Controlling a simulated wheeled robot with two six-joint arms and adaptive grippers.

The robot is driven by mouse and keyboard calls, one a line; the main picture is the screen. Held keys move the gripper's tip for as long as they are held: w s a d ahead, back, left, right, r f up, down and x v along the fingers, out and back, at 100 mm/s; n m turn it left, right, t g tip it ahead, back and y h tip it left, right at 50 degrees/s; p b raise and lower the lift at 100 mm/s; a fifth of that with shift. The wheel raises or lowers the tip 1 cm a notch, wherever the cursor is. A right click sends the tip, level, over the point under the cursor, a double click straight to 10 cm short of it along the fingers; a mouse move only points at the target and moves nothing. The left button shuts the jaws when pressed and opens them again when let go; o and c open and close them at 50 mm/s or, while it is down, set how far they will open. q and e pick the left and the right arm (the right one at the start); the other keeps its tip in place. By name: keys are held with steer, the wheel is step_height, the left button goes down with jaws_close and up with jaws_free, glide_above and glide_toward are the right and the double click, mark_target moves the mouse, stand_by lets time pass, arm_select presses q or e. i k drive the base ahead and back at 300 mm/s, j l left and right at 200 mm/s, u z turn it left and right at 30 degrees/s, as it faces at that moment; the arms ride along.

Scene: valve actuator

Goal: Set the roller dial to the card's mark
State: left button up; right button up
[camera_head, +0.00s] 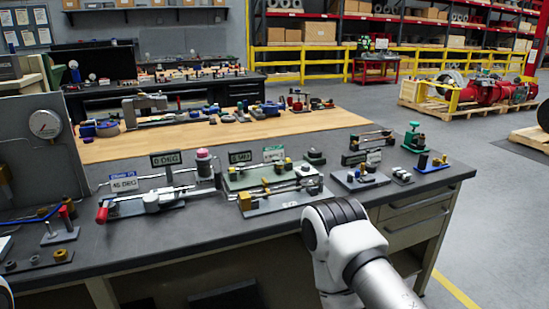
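On the dark-topped bench a grey mechanism with a red-handled lever (102,213) stands at the left front. A dark sign reading "0 DEG" (166,159) stands to the card's right. A pink-topped cylinder (203,160) rises beside that sign. A second dark sign (240,156) and a green-edged card (273,154) stand further right, their text too small to read. I cannot tell which part is the roller dial. Neither gripper is in view; my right arm's white link covers the bench's front edge.
A grey panel with a round gauge (45,124) stands at the left. Small fixtures, including a green one (413,137), crowd the bench's right side. A wooden-topped surface (300,122) lies behind. Bare bench top (150,250) shows along the front.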

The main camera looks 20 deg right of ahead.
mark_target(305, 167)
steer(key=i+l+z, duration=0.1)
steer(key=z, duration=0.3)
steer(key=i+l+z, duration=0.15)
steer(key=l+z, duration=0.15)
steer(key=z, duration=0.15)
steer(key=i+l+z, duration=0.1)
steer(key=z, duration=0.3)
steer(key=i+z, duration=0.25)
steer(key=z, duration=0.15)
